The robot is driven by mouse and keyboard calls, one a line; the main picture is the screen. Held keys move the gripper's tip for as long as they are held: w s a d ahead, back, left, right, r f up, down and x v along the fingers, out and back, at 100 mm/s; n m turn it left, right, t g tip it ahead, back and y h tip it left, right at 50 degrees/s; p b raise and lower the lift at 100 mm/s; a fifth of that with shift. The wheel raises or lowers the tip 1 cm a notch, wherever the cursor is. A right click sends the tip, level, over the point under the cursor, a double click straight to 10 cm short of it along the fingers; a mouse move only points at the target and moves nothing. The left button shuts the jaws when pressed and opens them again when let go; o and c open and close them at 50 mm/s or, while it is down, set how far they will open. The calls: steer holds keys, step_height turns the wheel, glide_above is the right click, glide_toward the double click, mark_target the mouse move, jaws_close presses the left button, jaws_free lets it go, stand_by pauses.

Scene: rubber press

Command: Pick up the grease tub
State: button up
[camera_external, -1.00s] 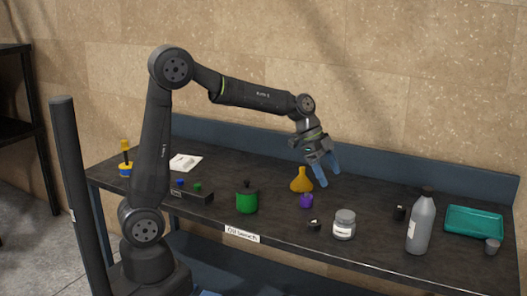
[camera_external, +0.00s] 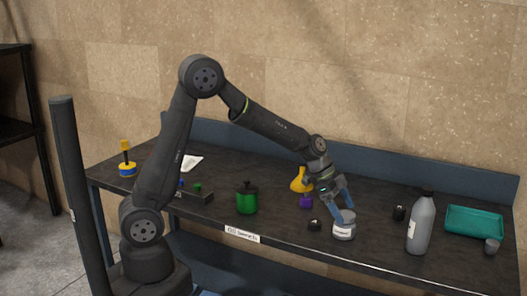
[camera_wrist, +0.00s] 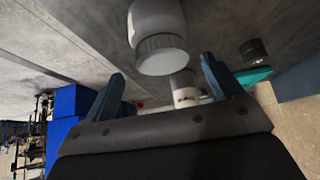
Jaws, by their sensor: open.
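The grease tub (camera_external: 344,229), a small pale grey jar with a label, stands upright near the bench's front edge. My gripper (camera_external: 341,207) is open over its top, fingers pointing down and to the right. The fingertips overlap the tub's upper part in the external view, so I cannot tell whether they touch it. In the wrist view the tub (camera_wrist: 159,30) appears upside down with its ribbed grey lid, centred between the two spread fingers (camera_wrist: 160,72) and beyond their tips. Nothing is held.
A grey bottle (camera_external: 420,226) stands right of the tub, with a black cylinder (camera_external: 399,213) and teal tray (camera_external: 474,222) behind. A purple object (camera_external: 306,202), yellow funnel-like item (camera_external: 299,181) and small black piece (camera_external: 314,224) sit to the left. A green pot (camera_external: 247,199) stands farther left.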

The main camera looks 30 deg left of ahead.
mark_target(345, 214)
steer(key=x, duration=0.3)
steer(key=shift+w+a+f, duration=0.1)
steer(key=shift+w+f, duration=0.15)
steer(key=shift+f, duration=0.2)
steer(key=shift+d+f, duration=0.35)
steer(key=shift+f, duration=0.15)
steer(key=shift+c, duration=0.5)
steer(key=c, duration=1.2)
